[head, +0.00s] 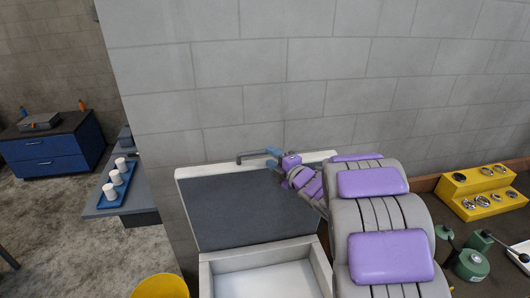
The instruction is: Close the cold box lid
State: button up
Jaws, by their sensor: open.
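The cold box (206,273) is at the bottom centre, with its white, empty-looking inside partly in view. Its lid (235,205) stands raised at the back of the box, near the wall, with its dark grey inner panel facing me and a pale rim. A dark bar handle (252,154) shows at the lid's top edge. My gripper (273,157) is open at the lid's top edge, beside the right end of the handle. Whether it touches the handle or lid I cannot tell. My arm hides the lid's right side and part of the box's right side.
A grey block wall (230,80) rises close behind the lid. A yellow bin (160,287) stands left of the box. A side table (103,207) with white cups is further left. On the right, a bench holds a yellow parts stand (480,188) and green parts (471,264).

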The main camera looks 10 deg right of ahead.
aim_at(264, 153)
jog(key=shift+a+x, duration=0.25)
jog(key=shift+x, duration=2.1)
jog(key=shift+s, duration=0.1)
jog(key=shift+d, duration=0.1)
jog(key=shift+c, duration=1.1)
grip_shut()
jog(key=shift+f, duration=0.1)
